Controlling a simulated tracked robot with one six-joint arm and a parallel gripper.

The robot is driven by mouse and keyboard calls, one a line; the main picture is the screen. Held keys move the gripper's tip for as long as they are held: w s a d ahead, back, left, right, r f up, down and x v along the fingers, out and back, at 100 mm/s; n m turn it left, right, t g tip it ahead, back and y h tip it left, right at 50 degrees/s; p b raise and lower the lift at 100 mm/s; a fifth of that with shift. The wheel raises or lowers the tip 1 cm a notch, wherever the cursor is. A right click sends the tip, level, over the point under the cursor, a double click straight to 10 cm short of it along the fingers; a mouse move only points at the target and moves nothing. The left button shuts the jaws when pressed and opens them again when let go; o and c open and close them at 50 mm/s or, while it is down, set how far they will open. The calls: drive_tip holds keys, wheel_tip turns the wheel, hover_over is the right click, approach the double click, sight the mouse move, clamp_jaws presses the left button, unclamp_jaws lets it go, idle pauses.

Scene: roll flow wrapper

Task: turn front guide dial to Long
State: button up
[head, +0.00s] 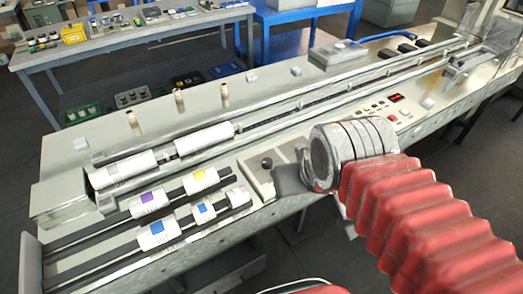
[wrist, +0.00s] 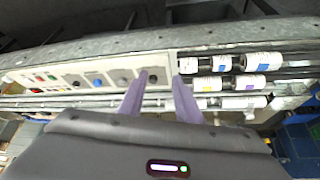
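A black dial (head: 266,162) sits on a pale plate (head: 257,181) on the machine's front deck in the head view, just left of my gripper. In the wrist view a dark dial (wrist: 123,76) shows on a pale panel, left of my left fingertip, with a blue knob (wrist: 95,79) further left. I cannot read any labels, so which one is the front guide dial and where it points cannot be told. My gripper (wrist: 161,76) has two purple-grey fingers, apart with nothing between them. In the head view its grey body shows, but its fingertips are hidden.
White rolls with coloured labels (head: 158,234) lie on dark rails left of the dial; they also show in the wrist view (wrist: 263,61). Long metal rails (head: 300,109) run behind. A button panel (head: 380,107) lies beyond my arm. Free floor lies in front of the machine.

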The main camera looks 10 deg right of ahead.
drive_tip(key=shift+w+d, duration=0.1)
drive_tip(key=shift+w, duration=0.1)
drive_tip(key=shift+o, duration=0.5)
drive_tip(key=o, duration=0.3)
drive_tip(key=shift+w+r, duration=0.15)
drive_tip(key=shift+w, duration=0.05)
drive_tip(key=n+g, duration=0.6)
drive_tip(key=n, duration=0.6)
hover_over(267, 161)
wheel_tip(267, 161, down, 6)
drive_tip(key=f, duration=0.1)
drive_tip(key=shift+r, duration=0.25)
drive_tip(key=shift+f, duration=0.15)
wheel_tip(267, 161, down, 14)
drive_tip(key=shift+r, duration=0.25)
